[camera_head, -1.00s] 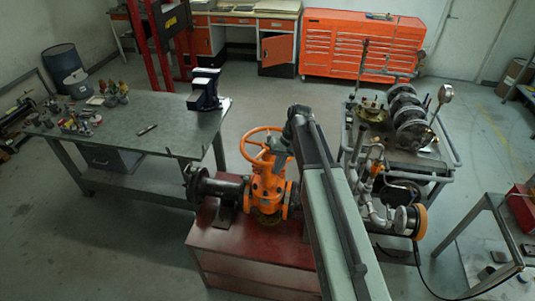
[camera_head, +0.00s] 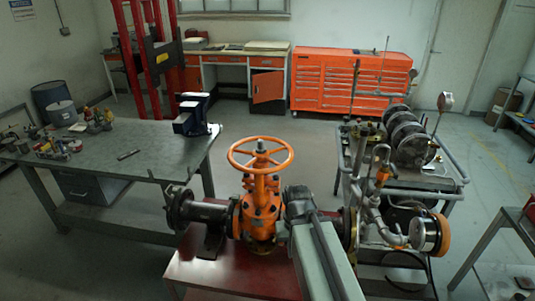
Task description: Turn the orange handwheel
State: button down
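The orange handwheel (camera_head: 260,154) sits level on top of the orange gate valve (camera_head: 260,208), in the middle of the head view. Its rim and spokes show clear, with nothing touching them that I can see. The valve stands upright on a red bench (camera_head: 225,275), with a dark flanged pipe (camera_head: 203,212) on its left. My arm comes up from the bottom edge, and my gripper (camera_head: 297,203) is at its far end, right of the valve body and lower in the picture than the wheel. Its fingers are hidden or too small to make out.
A grey workbench (camera_head: 105,172) with a blue vise (camera_head: 194,115) and small tools stands at left. A cart (camera_head: 440,183) with pipes and flanges stands close at right. An orange tool cabinet (camera_head: 350,82) is at the back. Open floor lies between.

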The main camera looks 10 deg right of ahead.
aim_at(263, 155)
jog(key=u, duration=2.25)
jog(key=k, duration=1.1)
jog(key=z, duration=0.8)
jog(key=i, duration=1)
jog(key=u, duration=0.05)
